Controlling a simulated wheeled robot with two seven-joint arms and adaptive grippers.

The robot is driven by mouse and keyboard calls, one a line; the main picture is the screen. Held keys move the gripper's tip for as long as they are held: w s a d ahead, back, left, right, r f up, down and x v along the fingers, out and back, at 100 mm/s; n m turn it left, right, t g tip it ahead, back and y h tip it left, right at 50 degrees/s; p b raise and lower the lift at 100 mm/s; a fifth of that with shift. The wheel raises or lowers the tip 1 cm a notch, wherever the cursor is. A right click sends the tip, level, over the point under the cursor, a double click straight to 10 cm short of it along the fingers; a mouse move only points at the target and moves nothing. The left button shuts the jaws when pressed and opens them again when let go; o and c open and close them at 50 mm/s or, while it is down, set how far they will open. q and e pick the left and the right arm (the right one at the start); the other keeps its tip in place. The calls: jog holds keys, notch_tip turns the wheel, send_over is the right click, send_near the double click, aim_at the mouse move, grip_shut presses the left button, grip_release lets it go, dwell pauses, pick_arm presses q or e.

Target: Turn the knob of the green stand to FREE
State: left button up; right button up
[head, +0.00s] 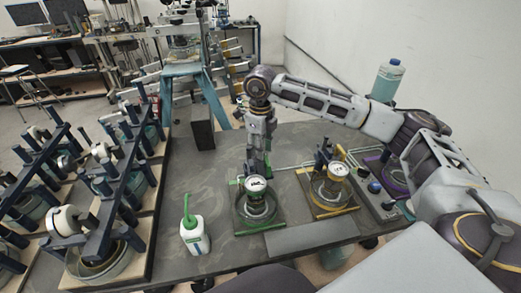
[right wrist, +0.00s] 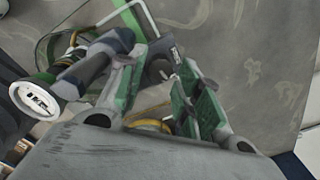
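The green stand (head: 280,222) is on the dark table in the head view, with a clear cup and a round white-faced dial on top. In the right wrist view the white dial (right wrist: 35,97) is at the left, beside a green base edge (right wrist: 130,18). My right gripper (head: 258,170) points down just behind the dial. In the wrist view its two green-padded fingers (right wrist: 163,62) are apart. A small dark part and a dark label lie near the fingertips; I cannot tell whether the fingers touch the knob or read its setting. My left gripper is out of view.
A yellow stand (head: 333,210) and a purple stand (head: 398,184) stand to the right of the green one. A white bottle with a green spout (head: 193,238) is at the left. A grey plate (head: 312,236) lies in front. Racks of dark frames (head: 100,190) fill the left side.

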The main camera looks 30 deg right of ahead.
jog(key=shift+f, duration=0.75)
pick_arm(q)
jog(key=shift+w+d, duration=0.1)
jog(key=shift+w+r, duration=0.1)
pick_arm(e)
jog(key=c, duration=0.7)
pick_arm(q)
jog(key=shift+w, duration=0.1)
pick_arm(e)
jog(key=shift+c, duration=0.2)
